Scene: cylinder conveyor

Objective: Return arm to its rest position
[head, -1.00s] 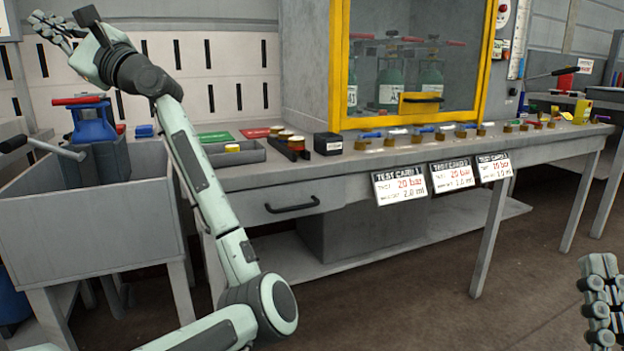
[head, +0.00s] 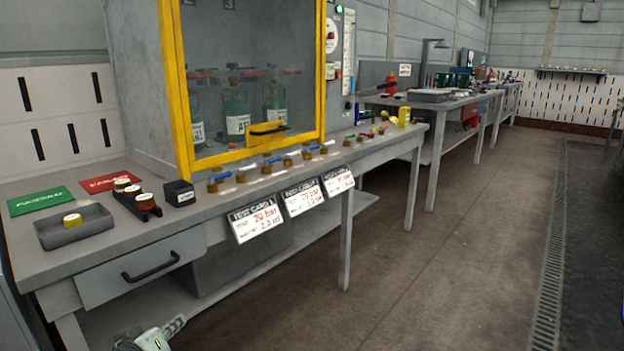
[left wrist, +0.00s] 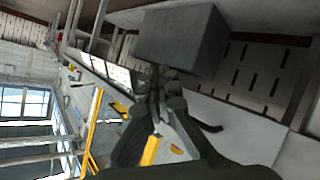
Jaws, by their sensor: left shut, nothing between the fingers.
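My left gripper (head: 176,325) shows at the bottom left of the head view, low in front of the bench and below its drawer. Only its pale end piece and grey fingers show there; most of the arm is outside the picture. In the left wrist view the dark fingers (left wrist: 160,88) are together with nothing between them. The gripper is apart from the bench top. My right gripper is not in view.
The grey bench (head: 130,247) has a drawer handle (head: 150,267) and hanging test cards (head: 256,219). A yellow-framed cabinet (head: 176,95) holds green cylinders (head: 237,113). A grey tray (head: 52,238) sits at the left. The floor (head: 400,290) to the right is clear.

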